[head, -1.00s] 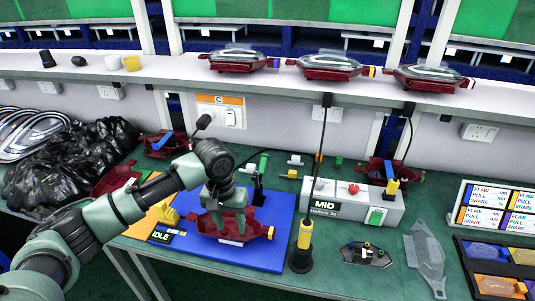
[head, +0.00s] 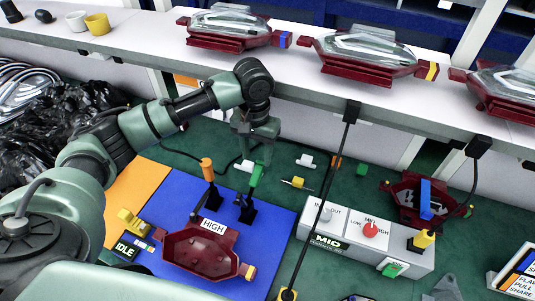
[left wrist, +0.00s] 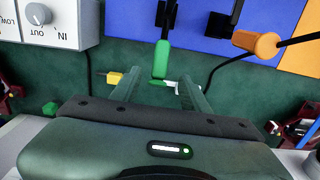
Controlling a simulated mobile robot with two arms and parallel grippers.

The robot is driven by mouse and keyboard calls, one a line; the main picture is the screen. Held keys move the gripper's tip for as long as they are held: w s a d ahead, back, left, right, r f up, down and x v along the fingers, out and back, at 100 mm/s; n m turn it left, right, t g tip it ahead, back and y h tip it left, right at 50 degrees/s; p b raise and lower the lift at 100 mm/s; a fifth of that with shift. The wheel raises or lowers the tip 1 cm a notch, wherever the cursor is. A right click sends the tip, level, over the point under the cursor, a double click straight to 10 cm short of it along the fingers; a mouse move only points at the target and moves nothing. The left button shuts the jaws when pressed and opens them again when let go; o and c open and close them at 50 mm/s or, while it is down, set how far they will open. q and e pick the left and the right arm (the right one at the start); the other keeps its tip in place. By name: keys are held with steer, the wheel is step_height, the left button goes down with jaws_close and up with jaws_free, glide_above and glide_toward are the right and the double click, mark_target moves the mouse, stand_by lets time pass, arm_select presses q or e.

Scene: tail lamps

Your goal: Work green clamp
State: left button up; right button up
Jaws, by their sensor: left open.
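The green clamp, with an upright green handle (head: 256,175) on a black base, stands at the back edge of the blue mat (head: 180,200). My left gripper (head: 256,150) is open just behind and above it. In the left wrist view the green handle (left wrist: 161,60) lines up between the tips of the open fingers (left wrist: 157,80); I cannot tell whether they touch it. An orange-handled clamp (head: 207,170) stands to its left. A dark red lamp housing (head: 200,252) lies on the mat in front of both clamps. My right gripper is not in view.
A grey control box (head: 340,237) with a red knob stands right of the mat. A black cable (head: 325,190) hangs between them. The shelf (head: 285,70) above bears several red lamps. Small connectors lie on the green table behind the clamps.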

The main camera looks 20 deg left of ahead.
mark_target(257, 171)
arm_select(q)
steer(key=shift+w+f, duration=0.1)
steer(key=shift+f, duration=0.15)
steer(key=f, duration=0.4)
steer(key=f+p, duration=0.1)
steer(key=shift+s+f, duration=0.35)
steer(key=shift+f, duration=0.05)
steer(key=shift+w+f, duration=0.1)
steer(key=shift+f, duration=0.55)
steer(key=c, duration=1)
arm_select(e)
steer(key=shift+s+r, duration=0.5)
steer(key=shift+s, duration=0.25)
arm_select(q)
steer(key=shift+r, duration=0.1)
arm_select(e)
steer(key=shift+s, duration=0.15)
